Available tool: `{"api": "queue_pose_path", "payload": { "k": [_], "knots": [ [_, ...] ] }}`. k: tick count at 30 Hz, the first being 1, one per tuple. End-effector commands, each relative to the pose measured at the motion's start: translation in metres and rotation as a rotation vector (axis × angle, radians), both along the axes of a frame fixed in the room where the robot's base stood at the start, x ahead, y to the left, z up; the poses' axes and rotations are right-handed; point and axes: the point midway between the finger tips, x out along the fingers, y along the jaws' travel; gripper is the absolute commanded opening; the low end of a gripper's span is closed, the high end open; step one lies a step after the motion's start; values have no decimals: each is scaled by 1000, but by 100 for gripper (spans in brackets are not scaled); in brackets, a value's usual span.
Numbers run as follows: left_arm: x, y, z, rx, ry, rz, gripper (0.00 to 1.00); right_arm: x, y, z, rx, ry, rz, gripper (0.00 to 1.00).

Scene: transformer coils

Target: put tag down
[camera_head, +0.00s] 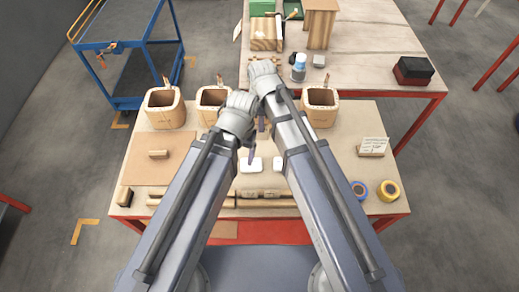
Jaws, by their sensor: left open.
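A flat white tag-like piece (250,166) lies on the near wooden table, in the middle. A smaller white piece (278,163) lies just right of it, partly hidden by my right arm. My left gripper (251,156) is open, with its fingertips above or at the upper edge of the larger white piece; I cannot tell whether they touch. My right gripper (262,125) is farther up, close beside the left wrist. Its fingers are mostly hidden, and I see nothing clearly held in it.
Wooden coil frames (165,108) stand along the table's back edge. A card in a holder (372,147), blue tape (359,189) and yellow tape (388,190) sit at right. Wooden rods (265,199) lie in front. A bottle (299,67) stands on the rear table.

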Motion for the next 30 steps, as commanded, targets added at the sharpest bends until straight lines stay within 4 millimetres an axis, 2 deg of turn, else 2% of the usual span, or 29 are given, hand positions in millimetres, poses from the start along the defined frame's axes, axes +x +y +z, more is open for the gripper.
{"api": "queue_pose_path", "payload": {
  "k": [3, 8, 21, 30],
  "knots": [
    [0, 0, 0, 0, 0, 0, 80, -2, 7, 0, 0, 0, 26, 0],
    [0, 0, -5, 0, 0, 0, 80, -2, 7, -5, 0, 0, 25, 0],
    [0, 0, -63, 0, 0, 1, 80, -2, 6, -63, 0, 0, 23, 0],
    [0, 0, -69, 0, 0, 1, 80, -2, 6, -69, 0, 0, 23, 0]
  ]
}}
